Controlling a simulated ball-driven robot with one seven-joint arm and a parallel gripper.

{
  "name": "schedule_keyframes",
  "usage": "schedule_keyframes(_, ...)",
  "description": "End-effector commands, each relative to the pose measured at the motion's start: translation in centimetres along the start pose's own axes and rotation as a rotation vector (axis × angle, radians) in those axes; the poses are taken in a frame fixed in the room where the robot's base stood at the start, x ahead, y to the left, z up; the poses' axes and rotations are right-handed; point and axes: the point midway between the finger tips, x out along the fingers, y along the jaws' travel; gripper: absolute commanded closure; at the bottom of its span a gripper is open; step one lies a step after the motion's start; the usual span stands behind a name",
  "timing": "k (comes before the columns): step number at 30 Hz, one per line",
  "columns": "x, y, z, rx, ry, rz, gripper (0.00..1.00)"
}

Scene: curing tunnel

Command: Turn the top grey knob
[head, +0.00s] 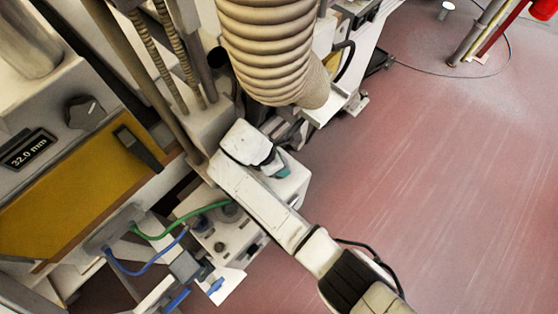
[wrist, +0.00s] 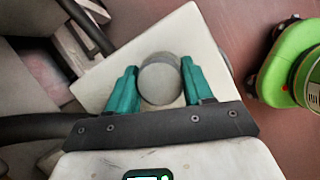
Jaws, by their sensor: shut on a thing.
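The grey knob (wrist: 160,82) is round and sits on a white panel (wrist: 182,28) in the wrist view. My gripper (wrist: 159,68) has teal fingers on either side of the knob, shut on it. In the head view, my gripper (head: 284,172) reaches a white box (head: 290,190), and my arm hides the gripped knob. A second grey round part (head: 230,212) shows on the box's side, lower left of my gripper.
A ribbed hose (head: 268,45) hangs above my gripper. Green (head: 180,229) and blue (head: 150,268) cables run at lower left. A black dial (head: 84,112) and "32.0 mm" display (head: 28,149) are left. A green round object (wrist: 285,65) stands right in the wrist view. Red floor (head: 450,170) is open at right.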

Motion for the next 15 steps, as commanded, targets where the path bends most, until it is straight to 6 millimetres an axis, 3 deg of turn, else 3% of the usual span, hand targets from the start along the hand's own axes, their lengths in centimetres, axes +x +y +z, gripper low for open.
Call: schedule_keyframes(15, -0.06, 0.10, 0.06, 0.252, 0.000, -0.102, 0.79)
